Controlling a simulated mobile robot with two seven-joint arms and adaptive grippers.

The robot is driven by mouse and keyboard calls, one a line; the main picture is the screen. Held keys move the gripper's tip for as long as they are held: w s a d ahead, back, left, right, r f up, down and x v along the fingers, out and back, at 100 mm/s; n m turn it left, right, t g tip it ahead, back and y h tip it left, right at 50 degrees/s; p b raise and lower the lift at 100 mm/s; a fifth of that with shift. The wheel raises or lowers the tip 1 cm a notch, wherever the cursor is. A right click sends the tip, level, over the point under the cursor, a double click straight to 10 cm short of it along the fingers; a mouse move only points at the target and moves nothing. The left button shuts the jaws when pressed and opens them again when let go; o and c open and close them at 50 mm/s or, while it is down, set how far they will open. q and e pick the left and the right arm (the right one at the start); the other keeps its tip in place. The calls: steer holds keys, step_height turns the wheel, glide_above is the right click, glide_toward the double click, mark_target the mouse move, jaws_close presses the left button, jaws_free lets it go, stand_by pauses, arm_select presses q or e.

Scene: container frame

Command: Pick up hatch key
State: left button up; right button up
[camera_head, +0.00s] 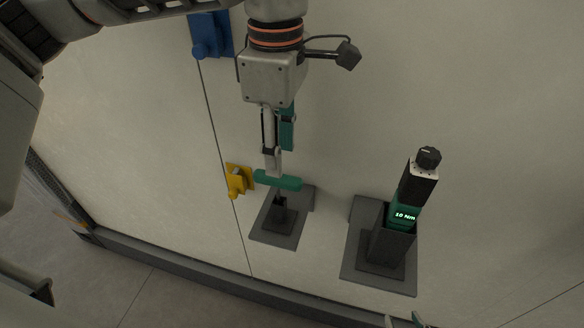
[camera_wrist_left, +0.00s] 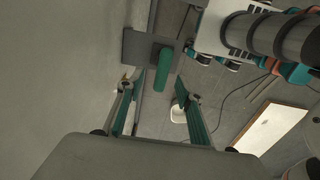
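The hatch key, with its teal T-handle (camera_head: 278,180), stands in a dark holder (camera_head: 287,228) on the pale wall. The handle also shows in the left wrist view (camera_wrist_left: 163,68), between and beyond the fingertips. My left gripper (camera_head: 273,165) is just in front of the handle, seen edge-on in the head view. In the left wrist view my left gripper (camera_wrist_left: 160,88) is open, with its fingers apart on either side of the handle and nothing held.
A black and teal tool with a "10 Nm" display (camera_head: 404,215) stands in a second holder (camera_head: 385,272) to the right. A yellow bracket (camera_head: 238,181) is close left of the key, and a blue one (camera_head: 211,38) is higher up. A dark rail (camera_head: 210,274) runs below.

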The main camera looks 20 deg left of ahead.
mark_target(277, 179)
arm_select(q)
steer(key=f, duration=0.6)
steer(key=shift+s+a+f, duration=0.3)
steer(key=shift+s+f, duration=0.05)
steer(key=shift+s, duration=0.05)
steer(key=shift+w+f, duration=0.1)
steer(key=shift+f, duration=0.35)
jaws_close()
